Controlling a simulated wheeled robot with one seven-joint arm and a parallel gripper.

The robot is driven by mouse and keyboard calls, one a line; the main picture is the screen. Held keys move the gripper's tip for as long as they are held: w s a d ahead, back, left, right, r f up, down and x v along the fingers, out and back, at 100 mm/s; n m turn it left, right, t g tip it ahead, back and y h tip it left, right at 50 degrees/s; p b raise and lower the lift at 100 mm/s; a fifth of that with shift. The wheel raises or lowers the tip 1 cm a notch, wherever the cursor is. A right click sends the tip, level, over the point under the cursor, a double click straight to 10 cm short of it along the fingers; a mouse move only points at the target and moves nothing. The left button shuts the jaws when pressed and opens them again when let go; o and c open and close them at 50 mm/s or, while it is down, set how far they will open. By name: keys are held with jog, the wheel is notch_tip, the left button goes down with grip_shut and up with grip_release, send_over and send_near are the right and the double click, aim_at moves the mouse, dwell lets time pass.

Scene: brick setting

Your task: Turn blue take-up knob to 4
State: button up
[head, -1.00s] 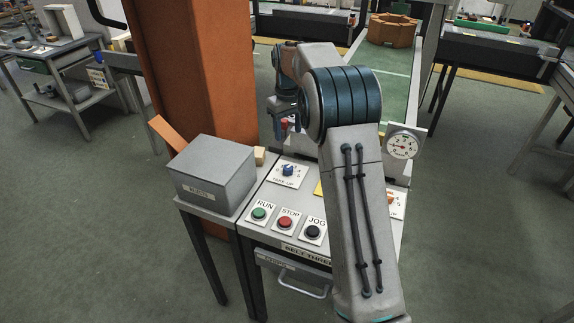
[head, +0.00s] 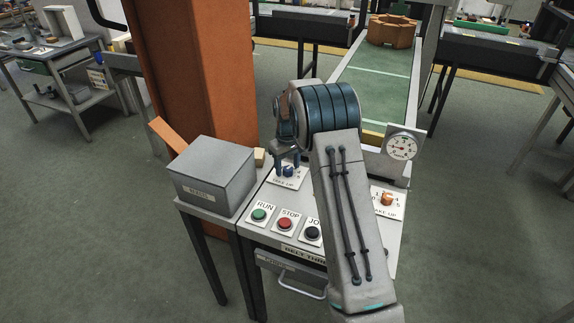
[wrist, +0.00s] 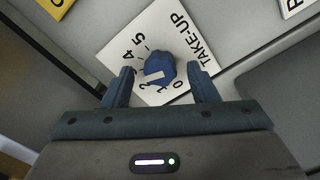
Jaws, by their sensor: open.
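The blue take-up knob (wrist: 160,68) sits on a white dial plate (wrist: 167,22) marked TAKE-UP with numbers around it. In the wrist view its white pointer aims down-left, seemingly near 2; the 4 and 5 show to its upper left, and a finger covers part of the scale. My gripper (wrist: 161,72) is open, with one finger on each side of the knob and gaps between. In the head view the gripper (head: 286,168) reaches down over the blue knob (head: 289,171), which is partly covered.
An orange knob (head: 387,199) on a similar plate is to the right, beyond my arm. Green (head: 259,215), red (head: 286,222) and black (head: 313,233) buttons line the panel front. A grey box (head: 213,174) stands left. A gauge (head: 402,147) is at the back right.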

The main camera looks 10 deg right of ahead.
jog(key=shift+f, duration=0.1)
jog(key=c, duration=1)
jog(key=shift+o, duration=0.2)
jog(key=shift+m, duration=0.3)
jog(key=m, duration=0.2)
jog(key=shift+m, duration=0.3)
jog(key=shift+m+b, duration=0.35)
jog(key=shift+m, duration=1.45)
jog(key=o, duration=1)
jog(key=shift+c, duration=0.2)
